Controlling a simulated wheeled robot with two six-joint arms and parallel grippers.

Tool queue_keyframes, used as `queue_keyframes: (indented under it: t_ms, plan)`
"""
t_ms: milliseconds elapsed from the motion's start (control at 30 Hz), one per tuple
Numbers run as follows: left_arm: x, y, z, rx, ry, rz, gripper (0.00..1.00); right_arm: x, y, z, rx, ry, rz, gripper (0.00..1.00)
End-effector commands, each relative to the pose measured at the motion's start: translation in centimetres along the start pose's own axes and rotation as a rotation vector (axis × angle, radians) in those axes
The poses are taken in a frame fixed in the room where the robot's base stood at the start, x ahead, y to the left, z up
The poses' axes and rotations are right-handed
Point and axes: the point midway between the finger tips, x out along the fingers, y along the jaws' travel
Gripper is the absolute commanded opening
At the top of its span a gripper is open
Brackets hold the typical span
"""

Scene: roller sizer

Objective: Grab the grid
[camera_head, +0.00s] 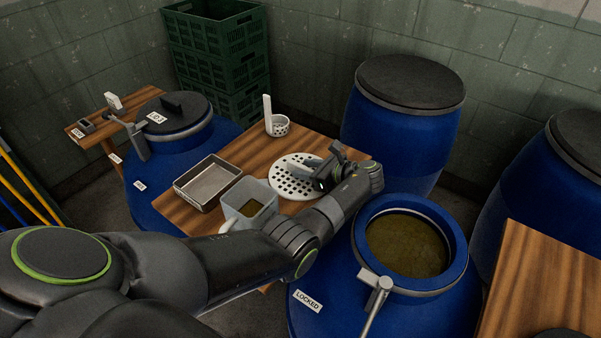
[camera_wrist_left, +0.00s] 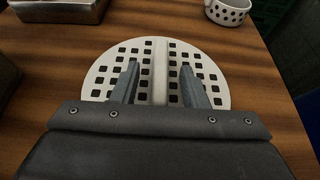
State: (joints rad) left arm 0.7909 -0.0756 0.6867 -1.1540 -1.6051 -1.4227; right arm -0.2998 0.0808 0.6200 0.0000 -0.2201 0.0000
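The grid is a white round plate (camera_head: 284,182) with square holes, lying flat on the wooden table. In the left wrist view the grid (camera_wrist_left: 104,76) has a raised white bar (camera_wrist_left: 159,50) across its middle. My left gripper (camera_head: 322,172) is over the grid's right part in the head view. In the left wrist view the left gripper (camera_wrist_left: 159,72) is open, with one finger on each side of the bar and gaps between. I cannot tell how far the fingertips are above the plate. My right gripper is not in view.
The wooden table (camera_head: 310,138) also holds a metal tray (camera_head: 206,184), a plastic jug (camera_head: 246,208) and a perforated white cup (camera_head: 278,126) with an upright handle. Blue barrels stand around it; the open one (camera_head: 375,235) holds murky liquid. Green crates (camera_head: 222,60) are stacked behind.

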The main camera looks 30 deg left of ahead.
Motion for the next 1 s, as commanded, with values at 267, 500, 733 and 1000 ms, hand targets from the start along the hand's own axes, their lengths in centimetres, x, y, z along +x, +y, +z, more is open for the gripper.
queue_keyframes:
  t_ms: [267,500,733,1000]
  plan:
    - [0.0,-0.02,-0.05,0.0,0.001,-0.001,0.28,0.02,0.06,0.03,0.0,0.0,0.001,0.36]
    - [-0.01,-0.02,-0.04,0.0,0.001,-0.001,0.0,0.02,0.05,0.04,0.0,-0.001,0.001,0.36]
    - [-0.03,-0.04,0.02,-0.001,0.0,-0.001,0.0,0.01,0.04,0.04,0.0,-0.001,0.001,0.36]
    - [-0.24,-0.06,0.51,-0.003,0.0,-0.002,0.0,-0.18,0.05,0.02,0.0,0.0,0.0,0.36]
